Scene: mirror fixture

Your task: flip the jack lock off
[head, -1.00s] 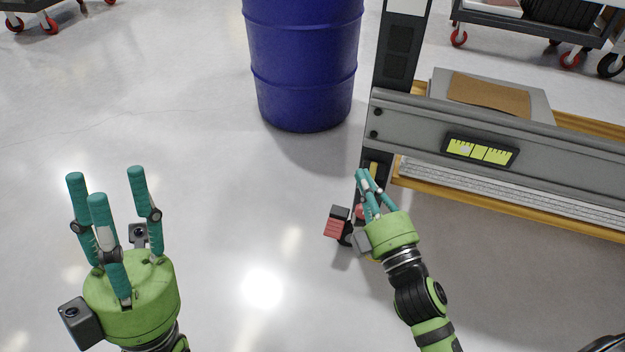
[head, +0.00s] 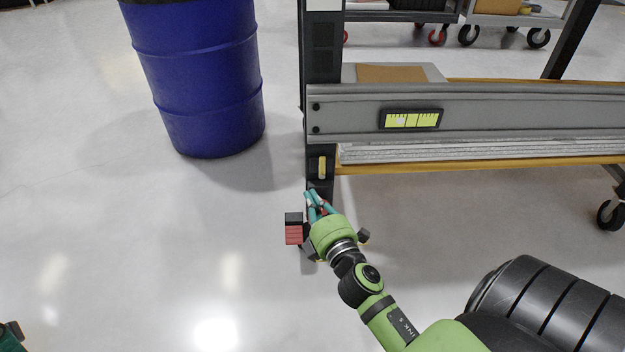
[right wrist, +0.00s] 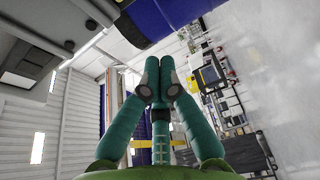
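The dark upright post (head: 320,120) of the fixture carries a small yellow piece (head: 322,167) in a dark slot below the grey beam. A red and black block (head: 293,229) is low beside the post's foot. I cannot tell which part is the jack lock. My right gripper (head: 314,196) is in front of the lower post, below the yellow piece and right of the red block. In the right wrist view, its teal fingers (right wrist: 155,82) are drawn together with nothing visible between them. The gripper hides the post's foot. Only a sliver of my left gripper (head: 12,334) shows at the lower left corner.
A blue drum (head: 205,85) stands left of the post. The grey beam (head: 480,117) with a yellow-green label (head: 411,118) runs right from the post, above a yellow rail (head: 480,165). Wheeled carts (head: 510,18) stand behind. The floor at left and front is clear.

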